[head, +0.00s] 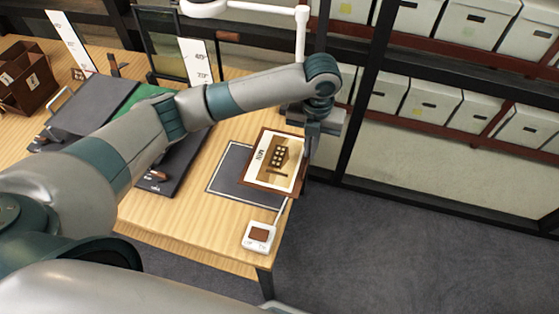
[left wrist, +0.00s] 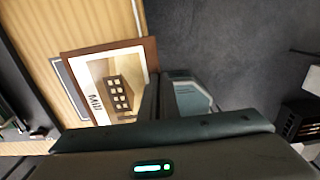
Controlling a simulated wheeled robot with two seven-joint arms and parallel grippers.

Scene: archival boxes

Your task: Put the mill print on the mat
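The mill print (head: 273,162) is a brown-framed picture of a building with "Mill" lettered on its pale border. It also shows in the left wrist view (left wrist: 112,85). My left gripper (head: 309,150) is at its right edge and appears shut on the frame; the fingers (left wrist: 160,98) meet its edge in the left wrist view. The mat (head: 226,180) is a dark grey rectangle with a pale outline at the table's right end. The print overlaps its right part in the picture; any gap beneath is hard to judge. My right gripper is not in view.
A small white device with a brown top (head: 259,236) sits at the table's front right corner. A dark folder or board (head: 174,170) lies left of the mat, partly behind my arm. A brown divided box (head: 27,79) is far left. Shelves of white boxes (head: 475,22) stand beyond the table.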

